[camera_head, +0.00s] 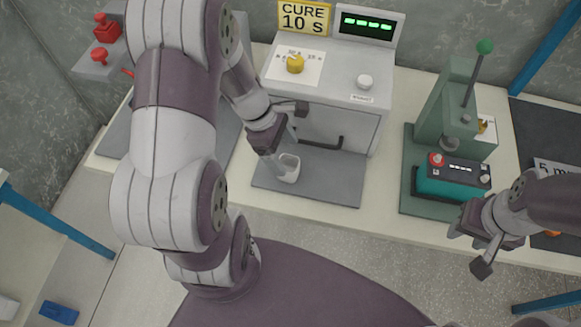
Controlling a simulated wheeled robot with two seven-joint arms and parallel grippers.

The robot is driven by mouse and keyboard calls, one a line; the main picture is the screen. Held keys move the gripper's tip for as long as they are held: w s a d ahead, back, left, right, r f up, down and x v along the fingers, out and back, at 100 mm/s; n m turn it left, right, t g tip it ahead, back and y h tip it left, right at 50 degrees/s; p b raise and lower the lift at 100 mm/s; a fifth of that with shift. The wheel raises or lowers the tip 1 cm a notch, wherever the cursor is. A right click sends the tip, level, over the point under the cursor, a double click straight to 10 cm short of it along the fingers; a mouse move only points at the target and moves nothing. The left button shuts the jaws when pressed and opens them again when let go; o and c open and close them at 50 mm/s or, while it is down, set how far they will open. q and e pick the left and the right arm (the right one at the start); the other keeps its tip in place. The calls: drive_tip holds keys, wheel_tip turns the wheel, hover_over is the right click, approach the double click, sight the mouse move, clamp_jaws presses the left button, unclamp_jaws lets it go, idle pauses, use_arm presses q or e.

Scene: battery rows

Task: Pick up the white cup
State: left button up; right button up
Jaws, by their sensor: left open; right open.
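A small white cup (289,169) stands upright on the grey mat (335,189) in front of the curing machine. My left gripper (284,152) is open, reaching down at the cup from the upper left. One finger is close to the cup's left side, and the other is behind it; I cannot tell whether either touches. My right gripper (470,250) is open and empty at the table's front edge on the right, well away from the cup.
A green lever press (444,112) holds a teal battery block (452,176) to the right. Red controls (106,28) are at the upper left. The mat right of the cup is clear.

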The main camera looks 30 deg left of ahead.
sight(291, 168)
use_arm(q)
drive_tip(key=x, duration=0.4)
drive_tip(key=b+x, duration=0.1)
drive_tip(key=x, duration=0.1)
drive_tip(key=shift+s+a+f, duration=0.2)
drive_tip(key=shift+a+f, duration=0.05)
drive_tip(key=shift+f, duration=0.1)
drive_tip(key=shift+w+d+f, duration=0.1)
drive_tip(key=shift+w, duration=0.05)
drive_tip(key=c, duration=1)
drive_tip(key=shift+c, duration=0.2)
